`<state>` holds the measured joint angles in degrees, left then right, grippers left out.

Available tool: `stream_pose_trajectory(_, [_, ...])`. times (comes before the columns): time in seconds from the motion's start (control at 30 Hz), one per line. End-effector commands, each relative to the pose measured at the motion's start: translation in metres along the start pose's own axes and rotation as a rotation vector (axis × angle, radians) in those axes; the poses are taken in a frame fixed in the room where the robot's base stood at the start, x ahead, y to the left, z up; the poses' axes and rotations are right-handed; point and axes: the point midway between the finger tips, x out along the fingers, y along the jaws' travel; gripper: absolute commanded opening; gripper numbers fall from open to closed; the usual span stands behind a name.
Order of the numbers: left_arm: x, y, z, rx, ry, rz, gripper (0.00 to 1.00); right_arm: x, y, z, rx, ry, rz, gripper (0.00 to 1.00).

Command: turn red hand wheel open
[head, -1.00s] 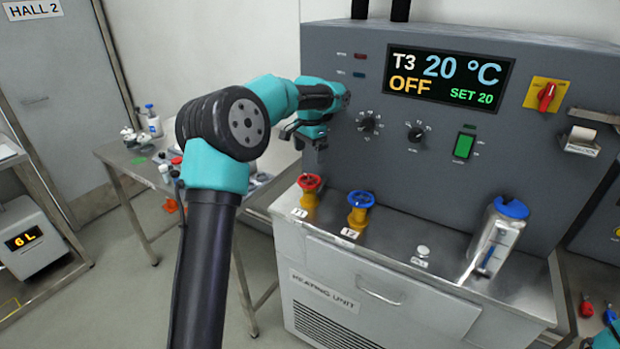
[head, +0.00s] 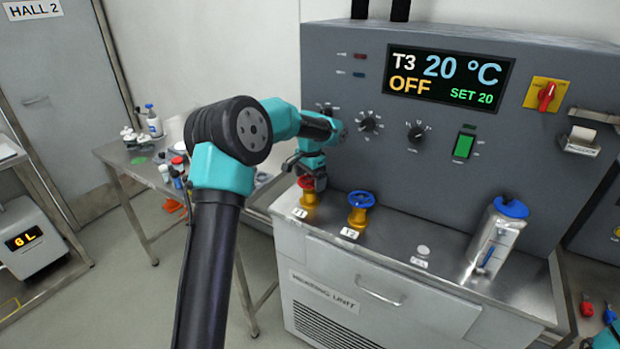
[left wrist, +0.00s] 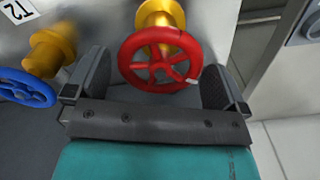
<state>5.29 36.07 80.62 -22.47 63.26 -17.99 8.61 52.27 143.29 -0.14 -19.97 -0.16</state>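The red hand wheel (left wrist: 160,58) sits on a yellow valve body (left wrist: 158,14) in the left wrist view. In the head view the red hand wheel (head: 306,183) stands at the front left of the metal ledge, partly covered by my gripper. My left gripper (head: 310,176) points down right over it. In the left wrist view my left gripper (left wrist: 158,80) is open, with one finger on each side of the wheel and a gap to each. Whether the fingers reach fully around the rim is hard to tell. My right gripper is not clearly seen.
A blue hand wheel (head: 361,200) on a yellow valve stands just right of the red one. The grey control panel (head: 400,180) rises behind the valves. A side table (head: 120,158) is at left.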

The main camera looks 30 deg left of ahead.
Motion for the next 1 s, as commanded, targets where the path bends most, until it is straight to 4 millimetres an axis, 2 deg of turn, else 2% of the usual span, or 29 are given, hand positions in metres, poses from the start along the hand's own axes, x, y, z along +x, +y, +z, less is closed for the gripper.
stream_pose_trajectory(0.07, [-0.0003,0.0000,0.0000,0.000,0.000,0.000,0.92,0.0000,0.0000,0.0000,0.000,0.000,0.000,0.43])
stream_pose_trajectory(0.4, [-0.0006,0.0000,0.0000,0.000,0.000,0.000,0.61,0.0000,0.0000,0.0000,0.000,0.000,0.000,0.43])
stream_pose_trajectory(0.67, [-0.0007,-0.0002,0.0000,-0.062,0.000,0.000,0.61,0.0000,0.0000,0.0000,0.000,0.000,0.000,0.43])
stream_pose_trajectory(1.0, [-0.0009,-0.0007,0.0001,-0.333,0.000,0.000,0.61,0.0000,0.0000,0.0000,0.000,0.000,0.000,0.43])
